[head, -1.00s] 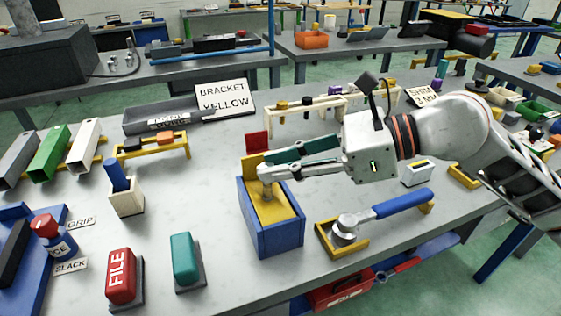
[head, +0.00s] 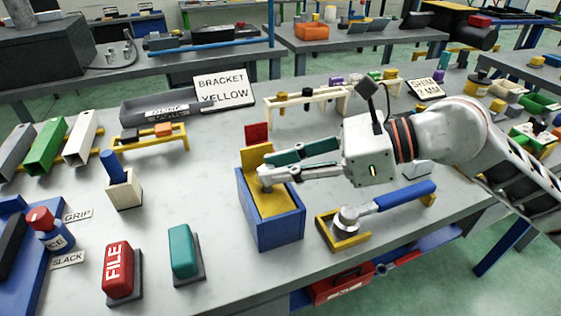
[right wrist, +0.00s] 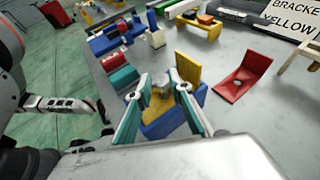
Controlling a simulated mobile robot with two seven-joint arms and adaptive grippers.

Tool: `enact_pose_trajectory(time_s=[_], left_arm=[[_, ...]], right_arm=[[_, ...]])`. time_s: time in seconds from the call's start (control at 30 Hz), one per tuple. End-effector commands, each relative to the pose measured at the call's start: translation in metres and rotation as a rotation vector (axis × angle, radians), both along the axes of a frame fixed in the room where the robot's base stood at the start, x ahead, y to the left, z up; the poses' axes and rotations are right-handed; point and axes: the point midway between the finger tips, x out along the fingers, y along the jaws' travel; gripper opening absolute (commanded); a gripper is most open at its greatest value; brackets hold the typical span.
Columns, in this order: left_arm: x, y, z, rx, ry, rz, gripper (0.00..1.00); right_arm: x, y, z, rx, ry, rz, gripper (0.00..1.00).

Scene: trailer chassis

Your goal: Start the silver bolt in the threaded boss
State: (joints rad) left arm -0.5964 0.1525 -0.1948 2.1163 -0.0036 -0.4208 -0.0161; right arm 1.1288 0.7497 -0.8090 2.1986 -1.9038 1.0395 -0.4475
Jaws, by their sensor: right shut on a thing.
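My right gripper (head: 266,175) is shut on the silver bolt (head: 265,185), over the yellow sloped face (head: 268,203) of a blue box (head: 278,232). The bolt also shows between the fingers in the right wrist view (right wrist: 161,86). Its lower end is at the yellow face. I cannot tell whether it is in a hole. The threaded boss cannot be made out beneath the bolt and fingertips. What looks like my left gripper (right wrist: 60,104) is at the left of the right wrist view, away from the box; its jaws are unclear.
A red bracket (right wrist: 242,78) stands behind the box. A blue-handled tool (head: 400,198) lies in a yellow rest on the right. A teal block (head: 184,250) and a red FILE block (head: 118,272) stand at the front left. The bench between them and the box is clear.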

Motion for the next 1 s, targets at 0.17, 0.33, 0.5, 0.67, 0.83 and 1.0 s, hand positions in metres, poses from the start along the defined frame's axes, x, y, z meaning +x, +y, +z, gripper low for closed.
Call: enact_pose_trajectory(time_s=[0.17, 0.33, 0.5, 0.67, 0.83, 1.0], left_arm=[[0.003, 0.0, -0.001, 0.0, -0.004, 0.001, 1.0], [0.002, -0.001, -0.002, -0.003, -0.001, 0.004, 1.0], [0.0, -0.002, -0.005, -0.006, 0.006, 0.007, 1.0], [-0.006, -0.001, -0.009, -0.006, 0.017, 0.007, 1.0], [-0.007, -0.002, -0.01, -0.007, 0.018, 0.007, 1.0], [-0.006, -0.002, -0.009, -0.007, 0.016, 0.006, 1.0]], right_arm=[[0.0, 0.0, -0.004, 0.001, 0.0, 0.0, 0.0], [0.0, 0.0, -0.008, 0.001, 0.0, 0.0, 0.0], [0.0, 0.0, -0.012, 0.001, 0.0, 0.0, 0.0], [0.0, 0.0, -0.016, 0.0, 0.0, 0.0, 0.0], [0.0, 0.0, -0.019, 0.0, 0.0, 0.0, 0.0], [0.0, 0.0, -0.019, 0.001, -0.001, 0.0, 0.4]])
